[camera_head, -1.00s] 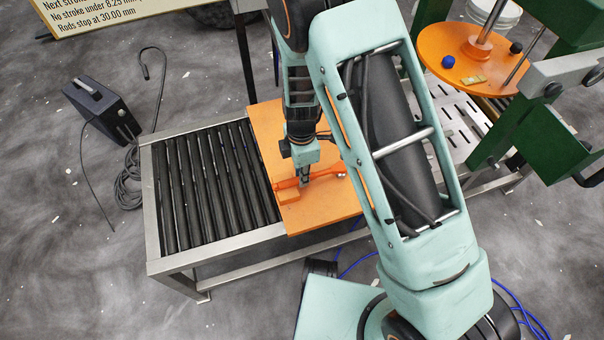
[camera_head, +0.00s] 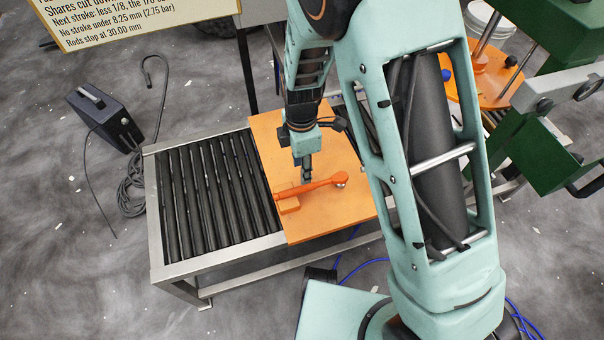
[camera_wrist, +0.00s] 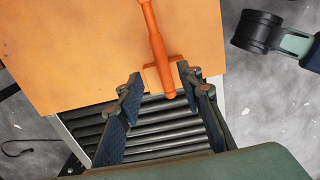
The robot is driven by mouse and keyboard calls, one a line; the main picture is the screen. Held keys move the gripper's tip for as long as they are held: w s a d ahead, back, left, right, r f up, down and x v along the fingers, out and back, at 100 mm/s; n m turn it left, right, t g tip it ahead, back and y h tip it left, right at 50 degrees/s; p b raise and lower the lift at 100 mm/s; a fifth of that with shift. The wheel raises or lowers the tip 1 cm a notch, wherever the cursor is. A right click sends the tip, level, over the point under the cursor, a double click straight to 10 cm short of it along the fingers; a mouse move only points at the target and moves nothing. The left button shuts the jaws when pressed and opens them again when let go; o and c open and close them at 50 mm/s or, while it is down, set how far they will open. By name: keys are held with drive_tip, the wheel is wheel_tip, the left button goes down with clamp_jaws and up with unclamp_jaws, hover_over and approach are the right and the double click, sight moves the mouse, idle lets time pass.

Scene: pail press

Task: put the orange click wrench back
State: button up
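The orange click wrench (camera_head: 318,184) lies on the orange board (camera_head: 322,222), its handle end at a small orange block (camera_head: 288,206) and its round head to the right. In the wrist view the wrench (camera_wrist: 155,40) runs down over the block (camera_wrist: 152,78); whether it is fully seated there I cannot tell. My gripper (camera_head: 307,178) is just above and behind the wrench in the head view. In the wrist view my gripper (camera_wrist: 158,75) has its two fingers spread, with nothing clamped between them. The wrench's handle end shows between and beyond the fingertips.
A roller conveyor (camera_head: 205,190) adjoins the board on the left. A green press with an orange round plate (camera_head: 490,85) stands at the right. A dark box with a cable (camera_head: 103,115) sits on the floor at left. A sign (camera_head: 130,20) is at top left.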

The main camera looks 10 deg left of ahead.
drive_tip(key=shift+r, duration=1.6)
drive_tip(key=shift+s, duration=0.1)
